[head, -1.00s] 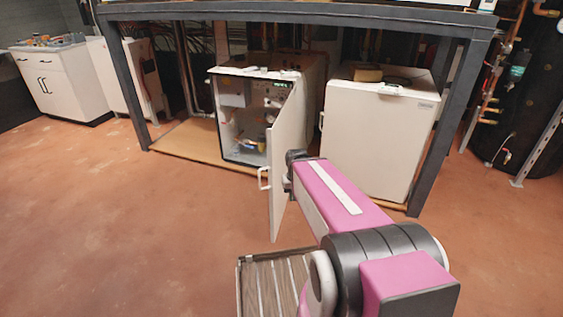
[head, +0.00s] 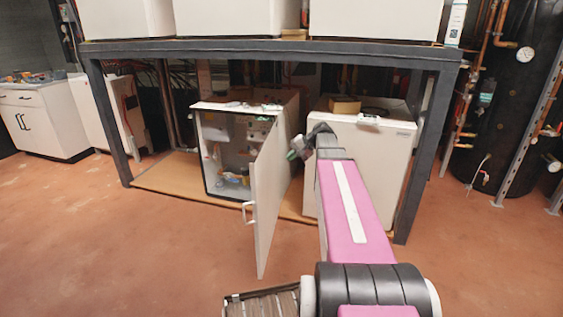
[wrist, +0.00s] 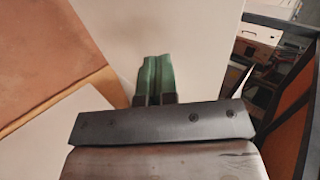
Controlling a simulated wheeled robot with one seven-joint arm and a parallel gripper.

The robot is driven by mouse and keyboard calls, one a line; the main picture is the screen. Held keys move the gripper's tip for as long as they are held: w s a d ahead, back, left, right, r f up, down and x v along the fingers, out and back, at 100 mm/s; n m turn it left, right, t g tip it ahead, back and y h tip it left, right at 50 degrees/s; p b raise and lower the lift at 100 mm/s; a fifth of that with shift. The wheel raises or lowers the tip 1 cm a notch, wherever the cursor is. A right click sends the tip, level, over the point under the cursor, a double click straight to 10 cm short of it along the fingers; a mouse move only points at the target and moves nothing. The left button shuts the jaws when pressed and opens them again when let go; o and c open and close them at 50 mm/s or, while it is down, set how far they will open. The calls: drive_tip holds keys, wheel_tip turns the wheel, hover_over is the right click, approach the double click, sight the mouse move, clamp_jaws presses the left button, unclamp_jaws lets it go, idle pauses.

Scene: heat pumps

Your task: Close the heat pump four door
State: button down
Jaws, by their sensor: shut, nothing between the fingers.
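An open white heat pump (head: 236,106) stands under the dark frame, its interior with small parts showing. Its door (head: 267,195) hangs from the right side and is swung out toward me, with a pale handle (head: 247,212) at its left. I cannot read a number on it. My gripper (head: 292,154) is on the right of the door, between it and the closed white unit, near the door's upper part. In the wrist view its green fingers (wrist: 155,78) are together and empty, in front of a pale panel; I cannot tell whether they touch it.
A closed white unit (head: 350,170) stands to the right, behind my arm. The dark metal frame (head: 270,46) carries more white units above. A slatted object (head: 262,303) is at the bottom. The red-brown floor is clear at left. A black tank (head: 505,100) with pipes is at right.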

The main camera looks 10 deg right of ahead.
sight(262, 170)
drive_tip(key=x, duration=0.3)
drive_tip(key=r+x, duration=0.1)
drive_tip(key=x, duration=0.3)
drive_tip(key=a+x, duration=0.1)
drive_tip(key=x, duration=0.2)
drive_tip(key=shift+w+a+f, duration=0.1)
drive_tip(key=shift+w+a, duration=0.2)
drive_tip(key=shift+a, duration=0.05)
drive_tip(key=shift+w+a, duration=0.25)
drive_tip(key=shift+a, duration=0.35)
drive_tip(key=shift+a, duration=0.1)
